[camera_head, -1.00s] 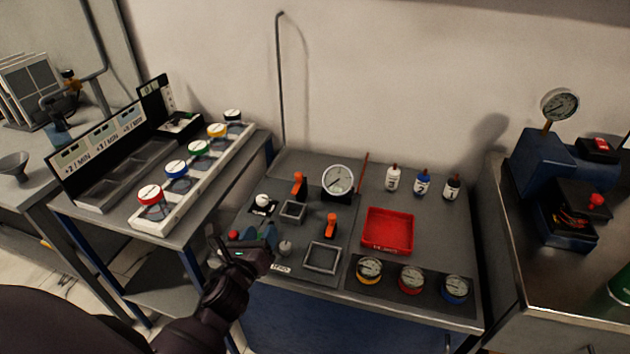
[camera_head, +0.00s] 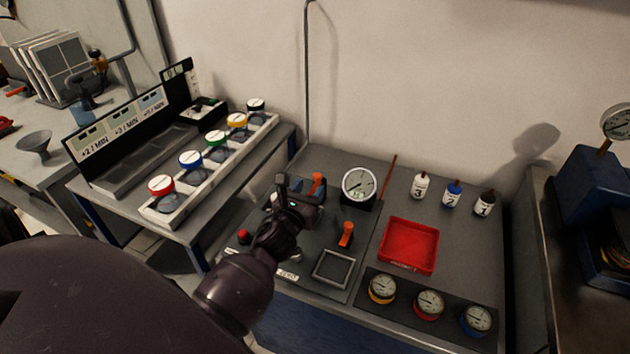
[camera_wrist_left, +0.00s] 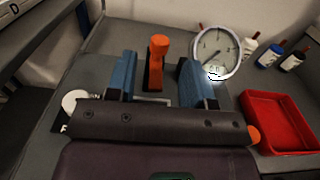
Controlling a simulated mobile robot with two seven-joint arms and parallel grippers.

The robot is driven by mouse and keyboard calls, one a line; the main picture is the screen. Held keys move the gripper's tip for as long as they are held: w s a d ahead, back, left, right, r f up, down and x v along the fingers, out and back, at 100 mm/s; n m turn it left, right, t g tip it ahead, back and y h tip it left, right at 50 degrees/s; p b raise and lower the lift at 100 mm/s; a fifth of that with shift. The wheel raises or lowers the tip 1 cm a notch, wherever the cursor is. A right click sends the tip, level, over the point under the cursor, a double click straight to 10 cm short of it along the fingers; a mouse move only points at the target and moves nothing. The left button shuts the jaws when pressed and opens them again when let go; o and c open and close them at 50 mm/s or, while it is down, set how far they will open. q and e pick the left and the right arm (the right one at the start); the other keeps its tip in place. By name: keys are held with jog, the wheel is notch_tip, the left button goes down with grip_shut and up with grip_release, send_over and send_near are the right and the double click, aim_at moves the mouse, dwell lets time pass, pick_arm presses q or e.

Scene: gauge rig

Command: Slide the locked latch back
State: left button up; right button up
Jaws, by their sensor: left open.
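Two orange latch handles stand on the dark plate of the bench. The back orange handle (camera_head: 318,184) is upright behind a small square frame, and in the left wrist view this orange handle (camera_wrist_left: 157,60) shows between the finger pads. The front orange handle (camera_head: 346,234) stands behind a larger square frame (camera_head: 333,269). Which latch is locked I cannot tell. My left gripper (camera_head: 303,190) is open, with its blue fingers on either side of the back handle in the left wrist view (camera_wrist_left: 158,78). Contact is not visible. My right gripper is out of view.
A dial gauge (camera_head: 359,186) stands just right of the back handle. A red tray (camera_head: 409,246), several small bottles and a row of gauges (camera_head: 429,303) lie further right. A rack of coloured-cap gauges (camera_head: 216,153) stands left. A red button (camera_head: 244,236) is near the front.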

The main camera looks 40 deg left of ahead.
aim_at(315, 180)
pick_arm(q)
jog(key=shift+x, duration=1.9)
grip_shut()
